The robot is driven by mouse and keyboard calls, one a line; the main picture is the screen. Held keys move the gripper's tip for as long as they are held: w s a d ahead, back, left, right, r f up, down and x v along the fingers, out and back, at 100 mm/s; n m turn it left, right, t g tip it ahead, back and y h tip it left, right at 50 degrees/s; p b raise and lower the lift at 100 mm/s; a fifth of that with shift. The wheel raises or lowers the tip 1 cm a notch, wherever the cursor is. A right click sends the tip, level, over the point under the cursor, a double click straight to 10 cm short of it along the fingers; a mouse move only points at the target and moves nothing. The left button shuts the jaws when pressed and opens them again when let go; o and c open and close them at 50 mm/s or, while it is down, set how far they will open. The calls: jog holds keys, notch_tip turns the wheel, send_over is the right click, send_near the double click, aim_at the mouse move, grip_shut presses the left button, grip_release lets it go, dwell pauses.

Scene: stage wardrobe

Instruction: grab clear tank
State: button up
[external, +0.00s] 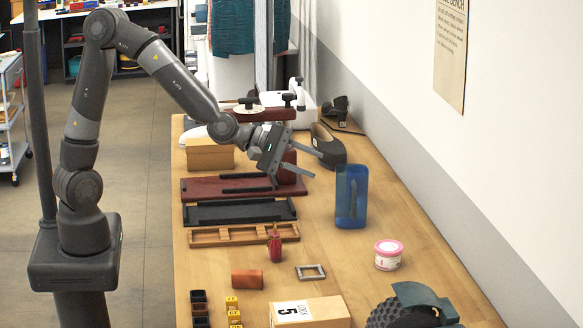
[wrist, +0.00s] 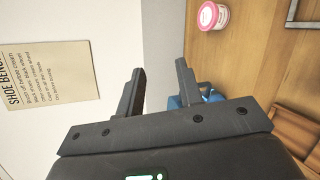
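The clear tank (external: 351,205) is a tall blue see-through container standing upright on the bench, right of centre in the external view. A dark shape shows through its wall. My gripper (external: 316,165) is up and to the left of the tank in that picture, with its fingers apart and nothing between them. In the wrist view my gripper (wrist: 160,68) is also open and empty. A blue piece, likely the tank (wrist: 210,93), shows there beside and behind the right finger, mostly hidden by the finger and gripper body.
A pink-lidded tub (external: 388,255) stands right of and nearer than the tank. A dark shoe-like object (external: 328,147) is behind it. Trays (external: 240,212) lie to the left, with a small red bottle (external: 275,248) in front. The wall (external: 430,150) rises along the right.

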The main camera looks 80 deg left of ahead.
jog(key=w+a+r+n+t+y, duration=0.5)
jog(key=w+a+r+n, duration=0.15)
jog(key=n, duration=1.15)
send_near(353, 213)
jog(key=w, duration=0.3)
jog(key=shift+a, duration=0.35)
jog(key=w, duration=0.7)
jog(key=shift+w+a+r, duration=0.15)
jog(key=shift+r, duration=0.05)
jog(key=shift+c, duration=0.2)
grip_shut()
